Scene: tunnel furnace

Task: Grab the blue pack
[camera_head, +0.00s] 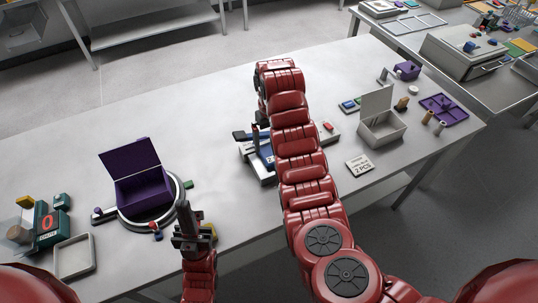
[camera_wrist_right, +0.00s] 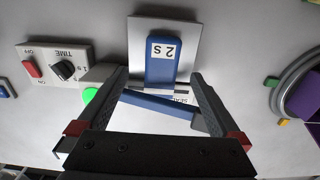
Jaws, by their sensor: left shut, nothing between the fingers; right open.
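A blue block labelled "2 S" (camera_wrist_right: 165,62) stands on a grey plate of a sealing device in the right wrist view. A blue bar (camera_wrist_right: 155,101) with a dark end lies across below it. My right gripper (camera_wrist_right: 158,80) is open above this device, its fingers on either side, with nothing clearly held. In the head view the blue and white device (camera_head: 262,163) is partly hidden by my right arm. My left gripper (camera_head: 187,215) is shut and empty, in front of the round stand. I cannot tell for certain which blue thing is the pack.
A purple open box (camera_head: 140,180) stands on a round stand at left, near a grey tray (camera_head: 74,257). A grey lidded box (camera_head: 381,127), a "2 PCS" card (camera_head: 360,165) and a purple tray (camera_head: 444,108) lie at right. The table's back left is clear.

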